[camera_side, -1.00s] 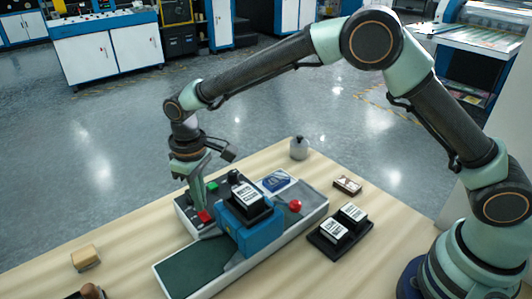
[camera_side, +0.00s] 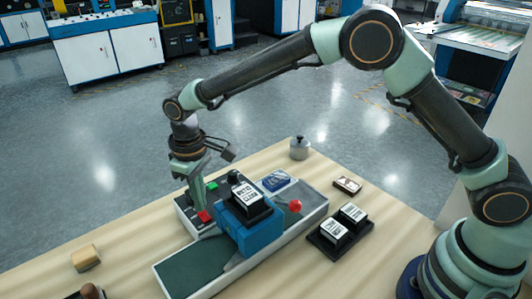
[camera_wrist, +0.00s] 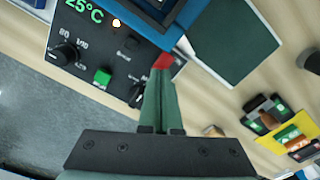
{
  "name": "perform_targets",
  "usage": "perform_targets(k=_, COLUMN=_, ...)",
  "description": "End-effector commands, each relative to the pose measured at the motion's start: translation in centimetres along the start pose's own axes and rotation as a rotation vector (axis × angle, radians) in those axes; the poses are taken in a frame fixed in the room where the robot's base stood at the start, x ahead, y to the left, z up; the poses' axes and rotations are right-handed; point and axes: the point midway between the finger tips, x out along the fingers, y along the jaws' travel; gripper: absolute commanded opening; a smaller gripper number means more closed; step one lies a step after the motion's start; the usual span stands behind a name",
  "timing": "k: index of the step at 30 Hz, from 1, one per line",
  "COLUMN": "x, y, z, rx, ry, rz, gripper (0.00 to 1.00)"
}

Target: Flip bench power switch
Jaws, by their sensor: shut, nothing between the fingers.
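The laminator (camera_side: 245,246) stands on the bench, with a dark control panel (camera_wrist: 85,50) along its far-left side. On the panel are a red switch (camera_side: 205,217) and a green button (camera_side: 212,186). The red switch also shows in the wrist view (camera_wrist: 163,61), right at my fingertips. My gripper (camera_side: 196,207) is shut and empty, pointing down over the panel with its tips at the red switch. I cannot tell whether they touch it. In the wrist view my shut fingers (camera_wrist: 158,78) hide part of the panel. The green button (camera_wrist: 103,76) is to their left.
A blue block with a black-and-white labelled top (camera_side: 248,199) sits on the laminator beside my gripper. A red knob (camera_side: 295,206) stands to its right. A black tray with two labelled blocks (camera_side: 340,230) and a small tan block (camera_side: 86,258) lie on the bench.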

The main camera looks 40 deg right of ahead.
Motion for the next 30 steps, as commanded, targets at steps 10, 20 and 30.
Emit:
perform_targets(k=10, x=0.0, y=0.0, z=0.0, rx=0.0, ry=0.0, rz=0.0, gripper=0.0)
perform_targets(k=20, x=0.17, y=0.0, z=0.0, rx=0.0, ry=0.0, rz=0.0, gripper=0.0)
perform_targets(k=30, x=0.64, y=0.0, z=-0.01, rx=0.0, ry=0.0, rz=0.0, gripper=0.0)
